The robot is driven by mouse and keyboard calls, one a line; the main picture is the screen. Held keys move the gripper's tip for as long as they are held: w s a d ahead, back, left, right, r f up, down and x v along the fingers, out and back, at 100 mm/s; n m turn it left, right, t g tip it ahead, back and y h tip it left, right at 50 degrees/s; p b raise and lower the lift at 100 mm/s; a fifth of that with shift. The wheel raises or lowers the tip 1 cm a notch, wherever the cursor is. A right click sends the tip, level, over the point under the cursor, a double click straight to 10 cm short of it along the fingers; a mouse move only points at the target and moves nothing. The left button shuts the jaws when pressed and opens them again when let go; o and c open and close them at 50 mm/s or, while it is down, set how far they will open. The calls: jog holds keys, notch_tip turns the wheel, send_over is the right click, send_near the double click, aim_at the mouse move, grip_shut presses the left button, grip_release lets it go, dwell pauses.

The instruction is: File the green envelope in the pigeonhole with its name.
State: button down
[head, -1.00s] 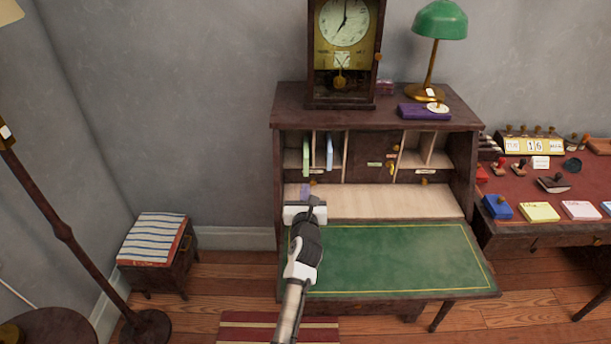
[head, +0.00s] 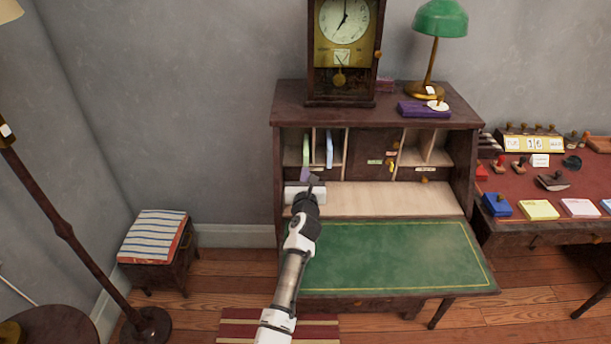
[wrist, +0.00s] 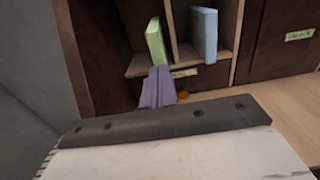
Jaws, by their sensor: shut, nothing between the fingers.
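The light green envelope (head: 306,149) stands on edge in the leftmost pigeonhole of the writing desk, close to the divider on its right. In the wrist view the green envelope (wrist: 157,43) leans slightly. A light blue envelope (head: 329,149) stands in the pigeonhole to the right, also seen in the wrist view (wrist: 204,34). My gripper (head: 311,174) is in front of and below the green envelope. In the wrist view its purple fingers (wrist: 158,70) are together and empty, apart from the envelope as far as I can tell. A label (wrist: 185,73) below the pigeonholes is too small to read.
The desk's green writing surface (head: 400,255) is clear. A closed cabinet door (head: 368,150) is right of the pigeonholes. A clock (head: 343,50), a purple box (head: 424,109) and a green lamp (head: 439,20) stand on top. A side table (head: 520,190) with stamps and pads is at right.

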jog(key=w+b, duration=0.1)
jog(key=w, duration=0.2)
jog(key=shift+w, duration=0.15)
jog(key=shift+f, duration=0.1)
dwell(0.4)
